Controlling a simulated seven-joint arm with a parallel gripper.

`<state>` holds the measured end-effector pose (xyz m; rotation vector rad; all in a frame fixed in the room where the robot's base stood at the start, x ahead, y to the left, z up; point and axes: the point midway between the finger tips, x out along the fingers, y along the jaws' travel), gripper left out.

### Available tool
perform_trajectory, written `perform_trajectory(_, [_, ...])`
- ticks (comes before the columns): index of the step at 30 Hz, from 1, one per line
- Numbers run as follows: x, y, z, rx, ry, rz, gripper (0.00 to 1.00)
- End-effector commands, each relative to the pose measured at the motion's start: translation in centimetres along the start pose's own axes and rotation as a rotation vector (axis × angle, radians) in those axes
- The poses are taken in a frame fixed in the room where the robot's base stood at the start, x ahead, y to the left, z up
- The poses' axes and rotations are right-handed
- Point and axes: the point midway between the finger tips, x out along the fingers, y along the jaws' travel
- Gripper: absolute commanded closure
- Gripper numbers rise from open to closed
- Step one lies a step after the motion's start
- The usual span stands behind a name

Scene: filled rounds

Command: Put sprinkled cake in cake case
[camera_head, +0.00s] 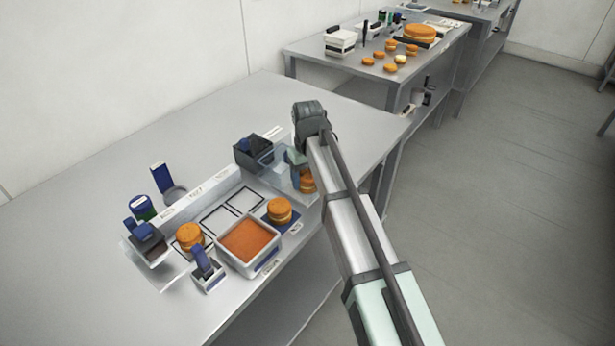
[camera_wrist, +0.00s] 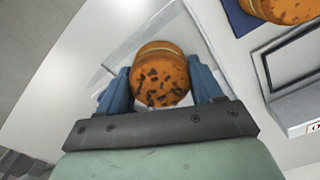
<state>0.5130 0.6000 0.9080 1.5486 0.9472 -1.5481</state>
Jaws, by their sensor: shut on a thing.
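The sprinkled cake (camera_wrist: 160,82), an orange round with dark flecks on its face, sits between the two blue fingers of my gripper (camera_wrist: 162,90) in the wrist view. My gripper is shut on it. In the head view the cake (camera_head: 308,184) shows partly below my gripper, at the right end of the work area. A clear case (camera_head: 280,178) is around or just beside the cake; its see-through walls also show in the wrist view (camera_wrist: 192,40). I cannot tell whether the cake touches the case floor. My arm hides part of the case's right side.
A cake (camera_head: 279,209) lies on a blue pad, and another cake (camera_head: 189,235) lies farther left. A white tray (camera_head: 277,262) of orange-brown grains stands between them. A dark box (camera_head: 250,153) is behind the case. Stampers stand at left. The table's (camera_head: 330,105) back is clear.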

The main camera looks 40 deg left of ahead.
Motion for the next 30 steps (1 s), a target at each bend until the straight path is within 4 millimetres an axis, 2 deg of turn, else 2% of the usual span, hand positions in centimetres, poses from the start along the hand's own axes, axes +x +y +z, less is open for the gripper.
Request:
perform_trajectory(2, [0.2,0.0,0.0,0.000,0.000,0.000,0.48])
perform_trajectory(3, [0.2,0.0,0.0,0.000,0.000,0.000,0.31])
perform_trajectory(10, [0.2,0.0,0.0,0.000,0.000,0.000,0.09])
perform_trajectory(20, [-0.1,0.0,0.0,0.000,0.001,0.000,0.09])
perform_trajectory(26, [-2.3,0.0,-0.1,0.000,0.002,0.000,0.09])
perform_trajectory(30, [-4.8,0.0,-0.1,0.000,0.002,0.000,0.09])
